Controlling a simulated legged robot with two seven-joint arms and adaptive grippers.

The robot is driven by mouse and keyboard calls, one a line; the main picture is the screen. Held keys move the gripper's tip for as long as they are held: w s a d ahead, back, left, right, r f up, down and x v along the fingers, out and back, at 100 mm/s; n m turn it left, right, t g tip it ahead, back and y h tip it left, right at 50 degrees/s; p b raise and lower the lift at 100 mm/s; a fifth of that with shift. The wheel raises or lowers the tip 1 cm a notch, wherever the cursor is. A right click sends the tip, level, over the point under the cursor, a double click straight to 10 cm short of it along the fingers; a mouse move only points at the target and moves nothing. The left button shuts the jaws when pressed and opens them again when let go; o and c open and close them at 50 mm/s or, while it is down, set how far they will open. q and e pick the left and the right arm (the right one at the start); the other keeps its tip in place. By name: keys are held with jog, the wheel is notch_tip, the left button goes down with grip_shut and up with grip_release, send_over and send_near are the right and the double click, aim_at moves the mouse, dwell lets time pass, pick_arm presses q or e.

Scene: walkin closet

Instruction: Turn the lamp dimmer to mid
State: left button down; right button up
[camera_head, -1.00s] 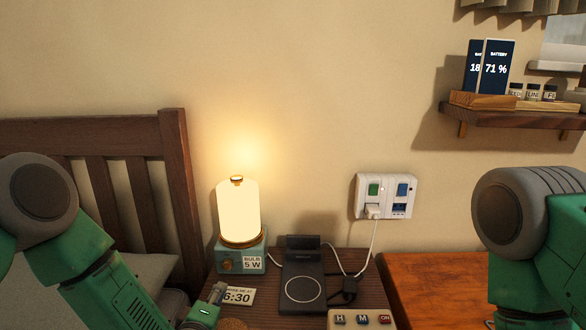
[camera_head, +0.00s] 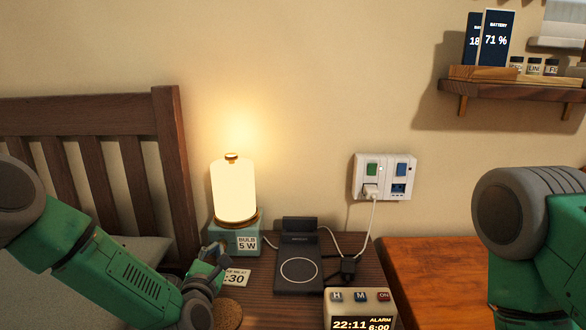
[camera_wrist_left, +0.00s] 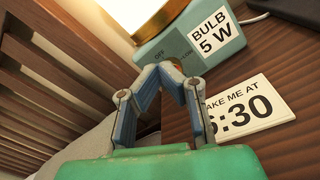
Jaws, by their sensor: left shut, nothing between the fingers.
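The lit lamp (camera_head: 233,190) stands on a teal base (camera_head: 235,238) labelled "BULB 5 W" on the nightstand. In the left wrist view the base (camera_wrist_left: 200,45) has small print, including "OFF", on its front. A brown bit of the dimmer knob (camera_wrist_left: 177,62) shows just behind the fingertips; the rest is hidden. My left gripper (camera_head: 219,248) is in front of the base's left part, its fingertips (camera_wrist_left: 165,72) together and empty. I cannot tell whether they touch the knob. My right gripper is out of view; only my right arm shows.
A "WAKE ME AT" card (camera_head: 236,279) lies right beside the left gripper. A charging stand (camera_head: 298,265), an alarm clock (camera_head: 360,309) and a round coaster (camera_head: 228,313) share the nightstand (camera_head: 262,300). The bed's headboard (camera_head: 172,180) is at left.

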aim_at(231, 239)
pick_arm(q)
jog(key=w+b, duration=0.1)
jog(key=w, duration=0.2)
jog(key=shift+f+b, duration=0.15)
jog(key=shift+b, duration=0.2)
jog(key=shift+w, duration=0.5)
jog(key=shift+r, duration=0.2)
jog(key=shift+f+b, duration=0.35)
jog(key=shift+b, duration=0.1)
jog(key=shift+s+d+f, duration=0.1)
jog(key=shift+d+f, duration=0.05)
jog(key=shift+d+f+b, duration=0.3)
jog(key=shift+d+b, duration=0.25)
jog(key=shift+b, duration=0.85)
jog(key=shift+d, duration=0.15)
jog(key=shift+d+r, duration=0.1)
jog(key=shift+d, duration=0.1)
